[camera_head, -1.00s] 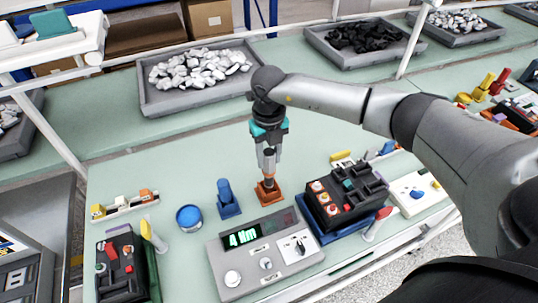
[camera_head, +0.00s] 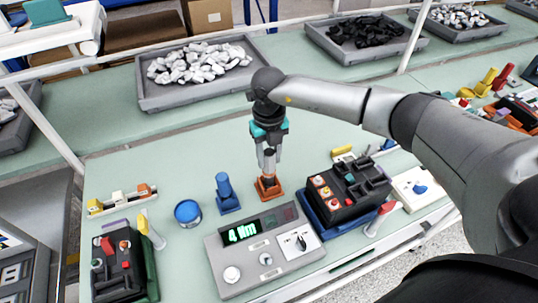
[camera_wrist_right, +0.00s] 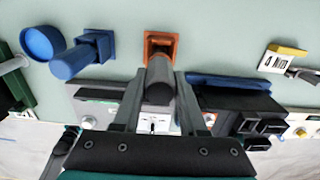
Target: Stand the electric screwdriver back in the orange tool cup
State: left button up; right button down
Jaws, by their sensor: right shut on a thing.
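My right gripper (camera_head: 269,146) is shut on the electric screwdriver (camera_head: 268,160), which hangs roughly upright with its lower end at the orange tool cup (camera_head: 268,190). In the right wrist view the dark body of the screwdriver (camera_wrist_right: 160,80) lies between the two fingers (camera_wrist_right: 158,108), and the square orange cup (camera_wrist_right: 160,38) shows just beyond it. The tip is hidden, so I cannot tell how deep it sits in the cup. My left gripper is not in view.
A blue holder (camera_head: 228,205) with a blue tool and a round blue tub (camera_head: 187,212) stand left of the cup. A grey meter reading 4 Nm (camera_head: 262,255) is in front. A black breaker unit (camera_head: 346,197) is close on the right. The mat behind is clear.

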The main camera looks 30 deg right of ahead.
jog(key=shift+f+b, duration=0.85)
jog(key=shift+f, duration=0.3)
jog(key=shift+c, duration=1.9)
grip_release()
jog(key=shift+f, duration=0.1)
notch_tip(320, 180, up, 15)
jog(key=shift+r, duration=0.2)
